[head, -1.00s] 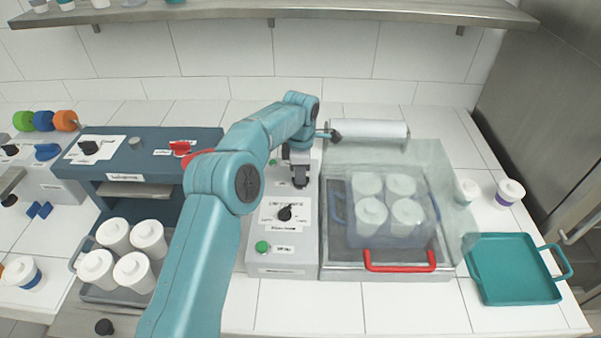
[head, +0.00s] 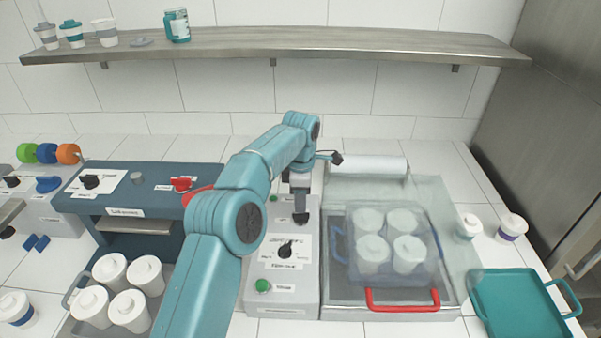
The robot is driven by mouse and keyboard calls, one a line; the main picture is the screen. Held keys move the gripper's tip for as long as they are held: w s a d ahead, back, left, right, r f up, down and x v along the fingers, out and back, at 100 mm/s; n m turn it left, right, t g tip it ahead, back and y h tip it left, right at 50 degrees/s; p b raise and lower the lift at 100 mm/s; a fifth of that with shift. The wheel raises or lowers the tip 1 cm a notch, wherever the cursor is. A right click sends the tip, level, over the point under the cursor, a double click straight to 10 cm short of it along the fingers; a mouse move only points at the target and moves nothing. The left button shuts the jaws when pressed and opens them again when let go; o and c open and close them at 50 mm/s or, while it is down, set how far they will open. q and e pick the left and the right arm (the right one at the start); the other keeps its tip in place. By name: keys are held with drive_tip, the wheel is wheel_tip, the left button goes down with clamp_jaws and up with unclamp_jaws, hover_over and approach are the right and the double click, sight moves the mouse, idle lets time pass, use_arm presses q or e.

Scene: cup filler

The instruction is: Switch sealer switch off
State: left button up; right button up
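The sealer's grey control panel (head: 255,302) stands in the middle of the counter. It carries a black rotary knob (head: 286,251), a green button (head: 263,286) at its front and another green button (head: 273,198) further back. My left gripper (head: 300,216) points down over the rear part of the panel, behind the knob, at a small dark part there. Its fingers look close together, but whether they hold that part cannot be told. The switch's label is too small to read. My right gripper is not in view.
Right of the panel, a clear cover with a red handle (head: 402,306) encloses a bluish tray of white cups. A teal tray (head: 520,305) lies at the right. A blue machine (head: 150,176) and a tray of lidded cups stand left. A shelf (head: 300,47) runs above.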

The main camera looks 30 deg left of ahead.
use_arm(q)
wheel_tip(320, 180, up, 12)
drive_tip(key=p, duration=0.5)
drive_tip(key=shift+s, duration=0.15)
drive_tip(key=shift+f, duration=0.1)
